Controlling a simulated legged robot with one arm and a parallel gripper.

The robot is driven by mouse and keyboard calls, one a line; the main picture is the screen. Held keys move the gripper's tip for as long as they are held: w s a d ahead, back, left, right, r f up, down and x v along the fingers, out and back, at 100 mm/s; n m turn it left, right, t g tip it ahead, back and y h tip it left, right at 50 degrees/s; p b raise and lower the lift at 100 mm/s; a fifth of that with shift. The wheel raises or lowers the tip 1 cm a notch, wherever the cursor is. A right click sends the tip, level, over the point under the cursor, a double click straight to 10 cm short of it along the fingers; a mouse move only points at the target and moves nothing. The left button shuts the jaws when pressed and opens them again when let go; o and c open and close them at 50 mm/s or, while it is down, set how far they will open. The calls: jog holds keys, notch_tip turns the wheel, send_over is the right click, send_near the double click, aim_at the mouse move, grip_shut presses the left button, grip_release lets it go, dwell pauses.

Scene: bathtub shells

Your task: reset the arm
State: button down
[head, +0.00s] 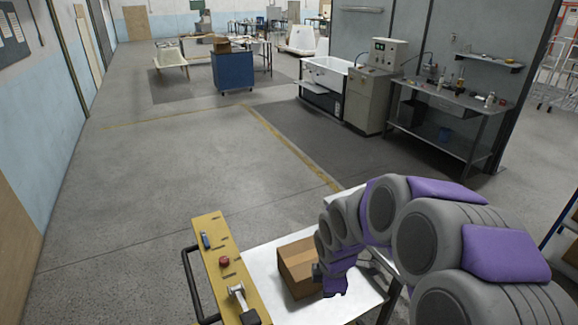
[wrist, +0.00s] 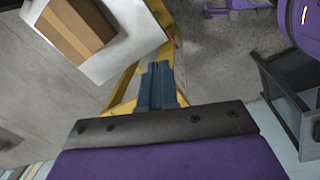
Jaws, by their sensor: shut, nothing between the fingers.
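My gripper (wrist: 158,84) shows in the wrist view with its two blue-grey fingers together and nothing between them. In the head view my grey and purple arm reaches in from the lower right and bends down over a white-topped cart (head: 268,262). The fingers are hard to make out there. A brown cardboard box (head: 297,262) sits on the cart beside the end of my arm. The box also shows at the upper left of the wrist view (wrist: 75,28), apart from the fingers.
A yellow panel (head: 213,235) with a red button and a lever borders the cart, beside a black handle. A metal workbench (head: 440,115), grey cabinet (head: 368,102) and white tub (head: 325,72) stand behind. A blue cart (head: 233,72) is farther back. Open floor lies left.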

jog(key=s+d+r+m+g+b, duration=0.1)
jog(key=s+r+m+b, duration=0.1)
jog(key=s+m, duration=0.7)
jog(key=s+r+m+g+b, duration=0.2)
jog(key=s+m, duration=0.6)
jog(key=s, duration=1.1)
jog(key=shift+s+d+r+m+b, duration=0.35)
jog(key=shift+s+r+m+b, duration=0.05)
jog(key=shift+r+b, duration=0.15)
jog(key=shift+f, duration=0.1)
